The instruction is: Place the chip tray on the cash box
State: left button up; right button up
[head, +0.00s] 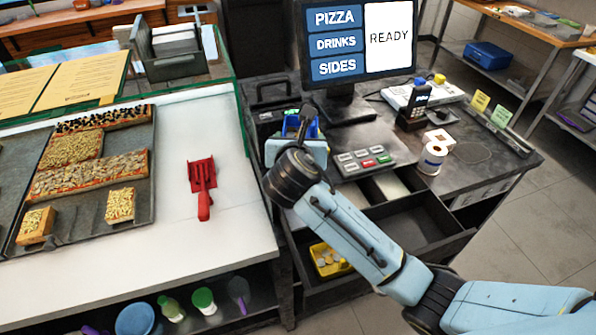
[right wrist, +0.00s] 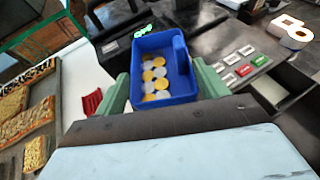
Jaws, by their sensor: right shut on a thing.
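The chip tray (right wrist: 186,78) is a blue open tray with several gold and silver round chips in it. My right gripper (right wrist: 163,72) is shut on it, with one green finger at each side. In the head view the tray (head: 292,127) shows partly behind my right wrist, left of the register screen. A black box (right wrist: 113,46) with green lettering, likely the cash box, lies just beyond the tray's left end. Its dark handle end (head: 270,88) shows in the head view, largely hidden. I cannot tell whether tray and box touch. My left gripper is out of view.
A monitor (head: 361,42), a keypad (head: 362,160) and a paper roll (head: 432,158) stand right of the tray. An open drawer (head: 425,218) is below. A yellow tray (head: 328,260) sits lower. A red scoop (head: 202,186) lies on the white counter.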

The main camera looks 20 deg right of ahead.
notch_tip(320, 180, down, 11)
jog(key=shift+w+f+b, duration=0.1)
jog(key=shift+w+b, duration=0.05)
jog(key=shift+b, duration=0.25)
jog(key=shift+f, duration=0.1)
jog(key=o, duration=1)
jog(key=shift+a, duration=0.1)
jog(key=v, duration=1.2)
